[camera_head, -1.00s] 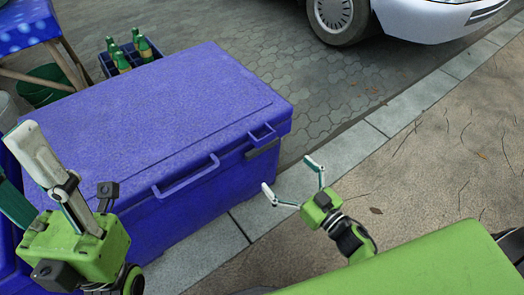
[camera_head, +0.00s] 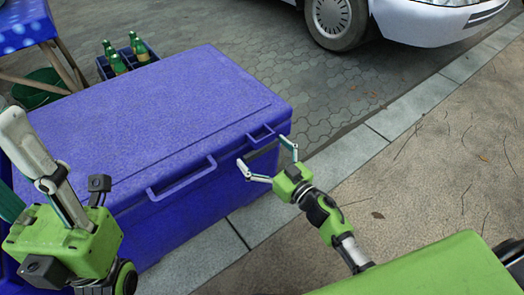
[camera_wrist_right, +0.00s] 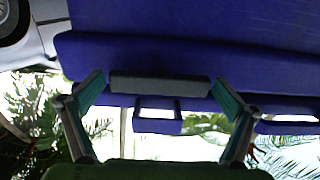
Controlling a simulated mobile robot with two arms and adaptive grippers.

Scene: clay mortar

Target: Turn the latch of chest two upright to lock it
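The blue chest (camera_head: 170,120) stands closed in the middle of the head view. Its dark grey latch (camera_head: 263,150) is a bar lying lengthwise along the front, just under the lid's right end. In the right wrist view the latch (camera_wrist_right: 160,84) lies level across the picture. My right gripper (camera_head: 262,153) is open in front of the latch, with a finger near each end. I cannot tell whether they touch it. My left gripper (camera_head: 35,155) is at the left edge, over the chest's near-left side; its finger spacing is unclear.
Blue handle loops (camera_head: 182,178) stick out from the lid's front. A crate of green bottles (camera_head: 127,60) and a dark green bucket (camera_head: 38,88) stand behind the chest. A white car (camera_head: 430,20) is at the back. The pavement (camera_head: 430,190) on the right is clear.

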